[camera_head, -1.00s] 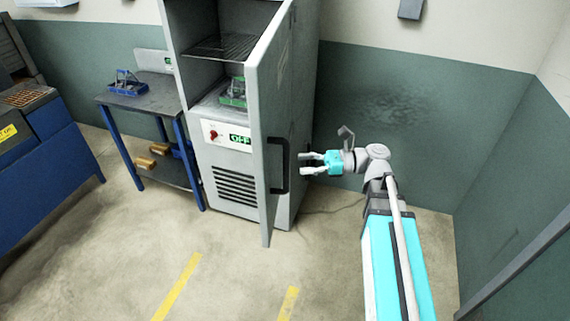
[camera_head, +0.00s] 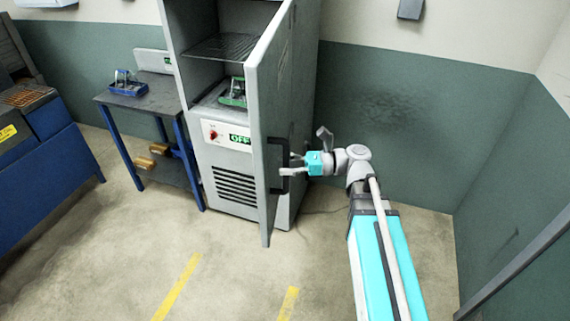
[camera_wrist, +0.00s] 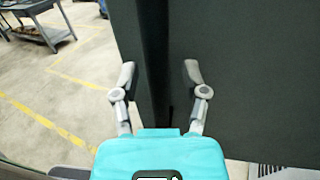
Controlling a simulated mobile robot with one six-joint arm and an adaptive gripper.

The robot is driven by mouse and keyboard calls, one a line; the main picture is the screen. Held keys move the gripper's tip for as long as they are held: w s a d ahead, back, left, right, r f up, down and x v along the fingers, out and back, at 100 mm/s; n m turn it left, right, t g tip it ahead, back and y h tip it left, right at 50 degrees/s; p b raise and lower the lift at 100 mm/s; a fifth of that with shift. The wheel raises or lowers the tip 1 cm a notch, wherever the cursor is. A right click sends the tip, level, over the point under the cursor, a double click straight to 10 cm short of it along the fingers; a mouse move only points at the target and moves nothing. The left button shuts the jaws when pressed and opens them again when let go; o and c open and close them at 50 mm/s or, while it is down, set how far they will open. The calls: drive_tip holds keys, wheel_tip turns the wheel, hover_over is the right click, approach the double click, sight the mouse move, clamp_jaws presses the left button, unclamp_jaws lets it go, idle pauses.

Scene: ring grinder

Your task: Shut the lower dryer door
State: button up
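The grey dryer door (camera_head: 270,90) stands open on the dryer cabinet (camera_head: 232,190), swung out toward the camera with its edge facing front. Its black handle (camera_head: 273,165) is upright on the door's right-hand face. My gripper (camera_head: 288,164) is at the handle from the right. In the wrist view, my gripper (camera_wrist: 160,75) has its two grey fingers apart, one each side of the dark upright handle bar (camera_wrist: 153,60). The door face (camera_wrist: 245,85) looks dark behind. Whether a finger touches the bar cannot be told.
Inside the dryer are a wire shelf (camera_head: 228,46) and a green fixture (camera_head: 234,93). A blue-legged table (camera_head: 160,100) with a blue tray (camera_head: 126,87) stands left of it. The floor in front is clear, with yellow lines (camera_head: 178,285).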

clamp_jaws()
drive_tip(key=shift+a, duration=0.1)
